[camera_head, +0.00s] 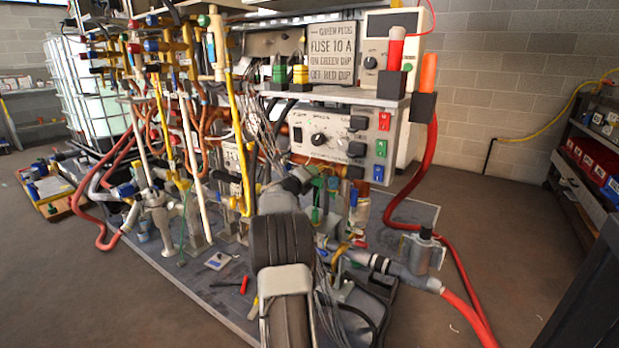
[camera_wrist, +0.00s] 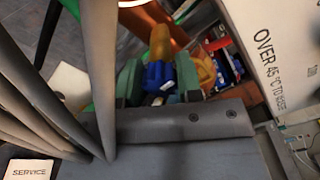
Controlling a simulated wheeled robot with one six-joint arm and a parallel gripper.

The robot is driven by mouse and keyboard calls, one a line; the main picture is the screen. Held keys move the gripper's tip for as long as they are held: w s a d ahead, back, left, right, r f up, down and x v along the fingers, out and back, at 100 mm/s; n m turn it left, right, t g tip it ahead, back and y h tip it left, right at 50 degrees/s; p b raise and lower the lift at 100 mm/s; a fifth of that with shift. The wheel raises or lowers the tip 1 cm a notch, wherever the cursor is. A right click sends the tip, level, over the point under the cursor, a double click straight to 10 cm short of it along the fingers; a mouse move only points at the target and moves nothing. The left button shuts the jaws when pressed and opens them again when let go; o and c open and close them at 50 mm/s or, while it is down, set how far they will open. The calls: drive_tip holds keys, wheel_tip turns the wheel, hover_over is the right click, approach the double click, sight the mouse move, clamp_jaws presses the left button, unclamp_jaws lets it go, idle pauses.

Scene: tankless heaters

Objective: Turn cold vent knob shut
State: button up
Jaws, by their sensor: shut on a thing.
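In the wrist view, my gripper (camera_wrist: 159,82) has its two green fingers closed on the sides of a small blue knob (camera_wrist: 158,74). The knob sits at the end of a yellow valve body (camera_wrist: 161,42). No label for this knob can be read, so I cannot tell by name that it is the cold vent knob. In the head view my arm reaches into the lower middle of the heater rig, below the grey control box (camera_head: 330,138). The arm and clutter hide the grip there.
Grey hoses (camera_wrist: 50,85) cross the left of the wrist view, close to my gripper. A white panel (camera_wrist: 270,45) stands at its right. In the head view, a red hose (camera_head: 405,208) hangs right of the rig, near a grey pump-like fitting (camera_head: 423,252). Open floor lies further right.

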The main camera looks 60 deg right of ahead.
drive_tip(key=shift+m, duration=0.3)
idle(0.4)
drive_tip(key=o, duration=0.9)
drive_tip(key=a+p, duration=0.3)
drive_tip(key=a, duration=1.1)
drive_tip(key=shift+d, duration=0.1)
